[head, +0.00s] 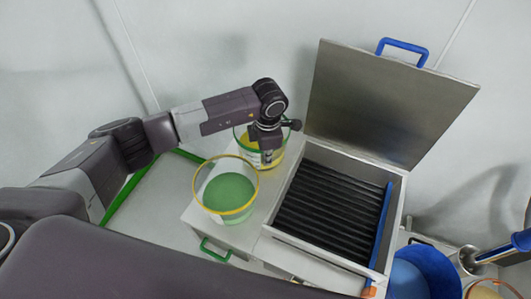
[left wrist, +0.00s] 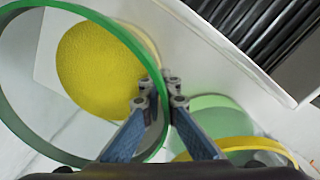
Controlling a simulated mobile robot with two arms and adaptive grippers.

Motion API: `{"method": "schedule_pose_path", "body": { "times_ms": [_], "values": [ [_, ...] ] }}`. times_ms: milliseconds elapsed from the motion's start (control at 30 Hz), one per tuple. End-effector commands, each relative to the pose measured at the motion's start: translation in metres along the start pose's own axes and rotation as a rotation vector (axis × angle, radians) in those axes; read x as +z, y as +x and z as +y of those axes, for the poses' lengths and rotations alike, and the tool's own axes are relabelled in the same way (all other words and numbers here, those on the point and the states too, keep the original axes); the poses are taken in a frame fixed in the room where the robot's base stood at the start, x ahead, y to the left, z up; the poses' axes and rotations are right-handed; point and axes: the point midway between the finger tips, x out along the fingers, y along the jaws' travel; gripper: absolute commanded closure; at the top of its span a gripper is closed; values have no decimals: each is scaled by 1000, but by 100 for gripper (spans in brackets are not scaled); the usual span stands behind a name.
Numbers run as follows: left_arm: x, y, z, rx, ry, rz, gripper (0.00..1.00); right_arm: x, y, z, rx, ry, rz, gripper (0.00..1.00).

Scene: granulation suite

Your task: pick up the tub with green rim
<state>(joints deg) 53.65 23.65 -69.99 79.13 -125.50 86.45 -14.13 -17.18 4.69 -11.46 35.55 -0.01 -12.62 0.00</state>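The tub with green rim (left wrist: 152,58) holds a yellow fill (left wrist: 98,70) and fills the left of the left wrist view. In the head view its yellow fill and wall (head: 272,158) show behind my left gripper (head: 267,158), which covers part of it. In the left wrist view my left gripper (left wrist: 161,90) points at the rim, one finger on each side. The fingertips look closed on the rim wall. Whether the tub's base touches the surface is hidden. My right gripper is not in view.
A tub with yellow rim (head: 228,203) and green fill stands in front. To the right is an open metal box with black slats (head: 330,210) and a raised lid (head: 385,105). A blue bowl (head: 425,275) and a metal scoop (head: 468,260) are at the lower right.

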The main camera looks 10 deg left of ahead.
Motion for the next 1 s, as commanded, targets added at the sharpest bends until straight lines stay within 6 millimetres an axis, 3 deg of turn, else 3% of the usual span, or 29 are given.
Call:
{"method": "schedule_pose_path", "body": {
  "times_ms": [267, 700, 1000],
  "values": [
    [2, -32, 4, 8, 1, -6, 100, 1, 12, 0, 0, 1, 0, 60],
    [1, -145, 9, 10, 2, -6, 100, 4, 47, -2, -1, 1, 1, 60],
    [1, -191, 10, 6, -1, -4, 100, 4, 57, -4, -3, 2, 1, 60]
  ]
}}
